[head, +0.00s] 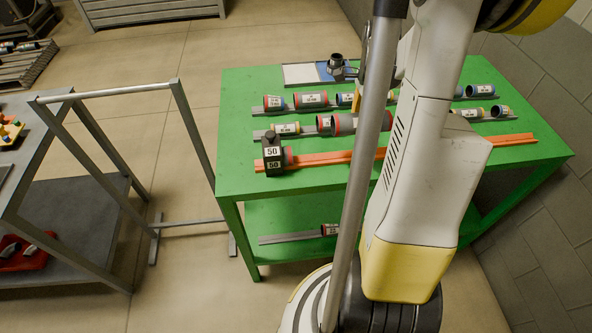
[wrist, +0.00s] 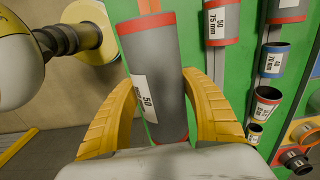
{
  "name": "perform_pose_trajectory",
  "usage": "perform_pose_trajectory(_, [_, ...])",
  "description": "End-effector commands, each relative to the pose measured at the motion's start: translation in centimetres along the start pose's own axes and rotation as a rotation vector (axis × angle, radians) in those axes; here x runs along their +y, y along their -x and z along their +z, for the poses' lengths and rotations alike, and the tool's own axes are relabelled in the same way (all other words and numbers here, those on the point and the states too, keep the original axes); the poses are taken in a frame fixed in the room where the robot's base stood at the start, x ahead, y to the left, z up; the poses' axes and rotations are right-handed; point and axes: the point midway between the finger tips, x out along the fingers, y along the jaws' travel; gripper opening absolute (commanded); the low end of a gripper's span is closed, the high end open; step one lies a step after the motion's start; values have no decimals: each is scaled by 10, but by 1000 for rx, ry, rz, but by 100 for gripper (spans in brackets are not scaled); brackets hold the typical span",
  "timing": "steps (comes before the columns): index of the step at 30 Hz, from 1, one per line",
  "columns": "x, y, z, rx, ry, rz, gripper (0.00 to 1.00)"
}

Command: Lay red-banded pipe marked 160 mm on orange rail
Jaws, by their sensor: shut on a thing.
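My gripper (wrist: 160,80) is shut on a grey pipe (wrist: 158,60) in the wrist view, its yellow fingers on either side. The pipe has a red band at its far end and a white label reading 50; the length line cannot be read. In the head view a large grey pipe with red ends (head: 357,123), apparently the held one, shows above the table behind the orange rail; my arm hides most of the gripper. The orange rail (head: 325,158) runs along the table's front, partly hidden by my arm. A black block marked 50 (head: 272,153) stands at its left end.
The green table (head: 240,185) carries grey rails with several banded pipes (head: 312,98) behind the orange rail. A blue-and-white plate with a dark fitting (head: 336,66) lies at the back. A metal frame (head: 110,93) and grey table (head: 30,190) stand left.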

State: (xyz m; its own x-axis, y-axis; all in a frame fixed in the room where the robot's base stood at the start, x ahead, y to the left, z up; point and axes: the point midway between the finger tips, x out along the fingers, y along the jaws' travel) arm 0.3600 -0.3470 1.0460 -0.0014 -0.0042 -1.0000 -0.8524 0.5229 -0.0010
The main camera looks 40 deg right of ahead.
Motion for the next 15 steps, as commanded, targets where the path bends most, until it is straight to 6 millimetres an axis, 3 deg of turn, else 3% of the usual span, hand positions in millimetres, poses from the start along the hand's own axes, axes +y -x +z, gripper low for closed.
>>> perform_pose_trajectory(9, [1, -44, 70, 0, 7, 0, 10])
perform_pose_trajectory(15, [2, -64, 104, 0, 3, 0, 10])
